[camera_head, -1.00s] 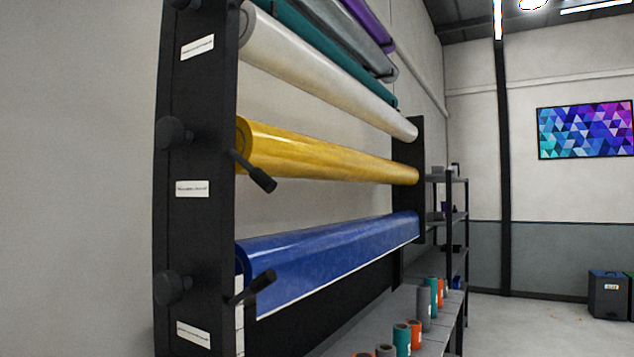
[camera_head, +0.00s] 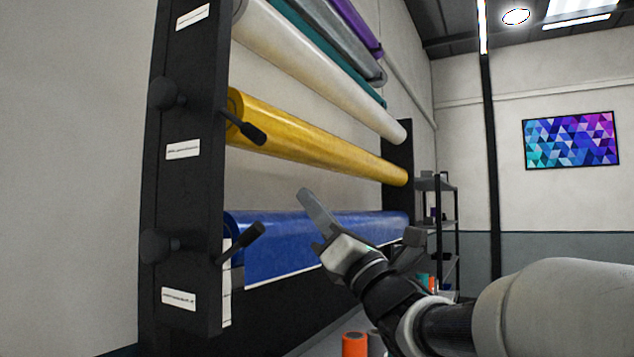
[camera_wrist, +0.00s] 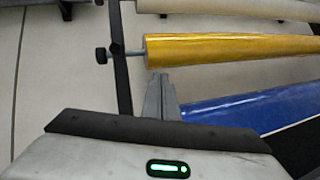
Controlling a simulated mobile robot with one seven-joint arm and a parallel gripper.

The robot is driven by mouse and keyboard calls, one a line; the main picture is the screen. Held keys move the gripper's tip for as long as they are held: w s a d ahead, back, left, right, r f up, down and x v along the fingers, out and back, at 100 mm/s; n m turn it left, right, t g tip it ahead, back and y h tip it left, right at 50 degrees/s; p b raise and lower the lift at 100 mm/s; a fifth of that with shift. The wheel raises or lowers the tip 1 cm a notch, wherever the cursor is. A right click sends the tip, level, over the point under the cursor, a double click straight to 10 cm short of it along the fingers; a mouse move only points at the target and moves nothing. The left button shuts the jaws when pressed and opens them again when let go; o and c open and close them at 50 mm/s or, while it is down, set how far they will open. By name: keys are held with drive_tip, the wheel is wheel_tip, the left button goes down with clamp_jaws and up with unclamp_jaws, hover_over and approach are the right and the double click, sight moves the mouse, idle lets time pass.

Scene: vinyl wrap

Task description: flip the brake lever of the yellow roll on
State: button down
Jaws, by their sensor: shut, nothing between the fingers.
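The yellow roll (camera_head: 310,144) lies across the black rack, above the blue roll. Its brake lever (camera_head: 243,128) is black, at the roll's left end, and slants down to the right. In the wrist view the yellow roll (camera_wrist: 230,48) runs across the upper part, with a thin rod and a black knob at its left end; the lever itself is hard to make out there. My gripper (camera_head: 304,192) is shut and empty, pointing up and left, below and right of the yellow roll's lever. Its fingers (camera_wrist: 160,78) show just below the yellow roll's left end.
The blue roll (camera_head: 320,243) has its own lever (camera_head: 240,243), tilted up to the right. Round knobs stick out on the rack's upright (camera_head: 186,200). A white roll (camera_head: 320,75) runs above the yellow one. Orange and grey small rolls stand low at the front.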

drive_tip(key=s+a+n+g+y, duration=0.1)
drive_tip(key=n+g+y, duration=0.1)
drive_tip(key=n, duration=0.2)
drive_tip(key=s+a+n+g+y, duration=0.1)
drive_tip(key=n+g+y, duration=0.2)
drive_tip(key=n, duration=0.1)
drive_tip(key=s+a+n+g+y+b, duration=0.1)
drive_tip(key=s+n+g+y, duration=0.1)
drive_tip(key=n+g+y, duration=0.1)
drive_tip(key=shift+n, duration=0.5)
drive_tip(key=p, duration=0.3)
approach(242, 126)
drive_tip(key=w+a+r, duration=0.2)
drive_tip(key=w+a, duration=0.1)
drive_tip(key=shift+w+a+f, duration=0.1)
drive_tip(key=shift+f, duration=0.05)
